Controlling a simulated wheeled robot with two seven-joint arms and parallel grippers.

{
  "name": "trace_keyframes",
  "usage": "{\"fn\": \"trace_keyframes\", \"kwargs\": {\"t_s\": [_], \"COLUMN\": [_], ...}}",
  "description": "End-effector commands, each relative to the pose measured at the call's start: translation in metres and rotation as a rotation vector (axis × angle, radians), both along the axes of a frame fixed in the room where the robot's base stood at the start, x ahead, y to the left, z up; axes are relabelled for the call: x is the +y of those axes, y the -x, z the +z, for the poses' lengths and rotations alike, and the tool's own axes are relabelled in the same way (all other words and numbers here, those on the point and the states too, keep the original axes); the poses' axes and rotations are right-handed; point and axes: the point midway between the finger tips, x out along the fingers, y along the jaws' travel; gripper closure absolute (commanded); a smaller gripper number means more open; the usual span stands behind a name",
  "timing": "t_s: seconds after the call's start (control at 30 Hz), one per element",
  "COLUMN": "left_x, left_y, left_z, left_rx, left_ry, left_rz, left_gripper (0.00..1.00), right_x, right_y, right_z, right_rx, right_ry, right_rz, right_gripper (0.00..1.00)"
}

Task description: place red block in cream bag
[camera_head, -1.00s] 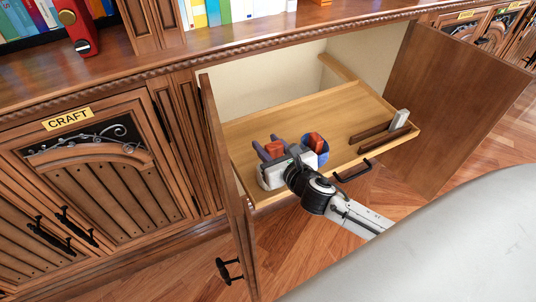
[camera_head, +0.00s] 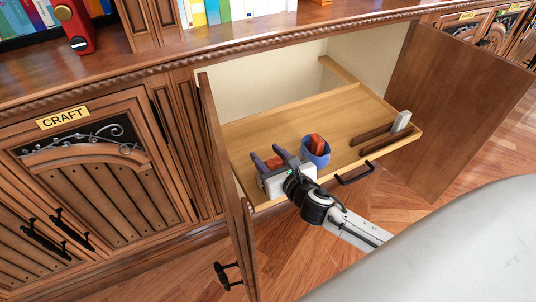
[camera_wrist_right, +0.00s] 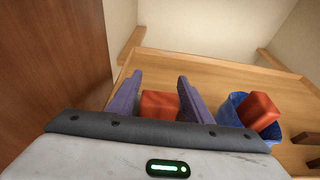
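A red block (camera_head: 273,162) is between the fingers of my right gripper (camera_head: 267,156), above the near left part of a pull-out wooden tray. In the right wrist view the block (camera_wrist_right: 160,104) sits between the two purple-grey fingers (camera_wrist_right: 158,88), close to the palm, and the gripper looks shut on it. A second red block (camera_head: 316,144) stands in a blue cup (camera_head: 320,157) just right of the gripper; both show in the wrist view (camera_wrist_right: 260,110). No cream bag shows in either view. My left gripper is not in view.
The wooden tray (camera_head: 345,118) sticks out of an open cabinet between doors at left (camera_head: 222,180) and right (camera_head: 445,105). Brown strips (camera_head: 372,135) and a grey block (camera_head: 401,121) lie at its right end. Its middle and back are clear. A pale rounded surface (camera_head: 460,250) fills the lower right.

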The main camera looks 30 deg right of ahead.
Motion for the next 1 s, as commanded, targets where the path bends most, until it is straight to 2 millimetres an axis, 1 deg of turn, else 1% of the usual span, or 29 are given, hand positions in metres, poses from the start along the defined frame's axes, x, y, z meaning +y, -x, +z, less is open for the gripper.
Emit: {"fn": "trace_keyframes", "kwargs": {"t_s": [0.33,0.47,0.57,0.8,0.9,1.0], "left_x": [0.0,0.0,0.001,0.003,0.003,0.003], "left_y": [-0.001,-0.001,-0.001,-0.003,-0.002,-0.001], "left_z": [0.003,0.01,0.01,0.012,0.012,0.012], "left_rx": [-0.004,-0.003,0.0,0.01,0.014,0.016], "left_ry": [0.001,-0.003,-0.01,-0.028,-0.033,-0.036], "left_rz": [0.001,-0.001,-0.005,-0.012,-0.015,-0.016], "left_gripper": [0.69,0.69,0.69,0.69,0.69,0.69], "right_x": [0.0,0.0,0.001,0.004,0.005,0.006], "right_y": [0.0,0.0,0.017,0.07,0.088,0.101], "right_z": [0.002,0.016,0.018,0.034,0.04,0.044], "right_rx": [-0.001,-0.002,0.003,0.003,0.003,0.001], "right_ry": [0.0,-0.001,0.001,0.001,0.001,-0.001], "right_rz": [0.0,-0.002,0.0,0.0,0.0,0.0], "right_gripper": [0.47,0.47,0.47,0.47,0.47,0.47]}}
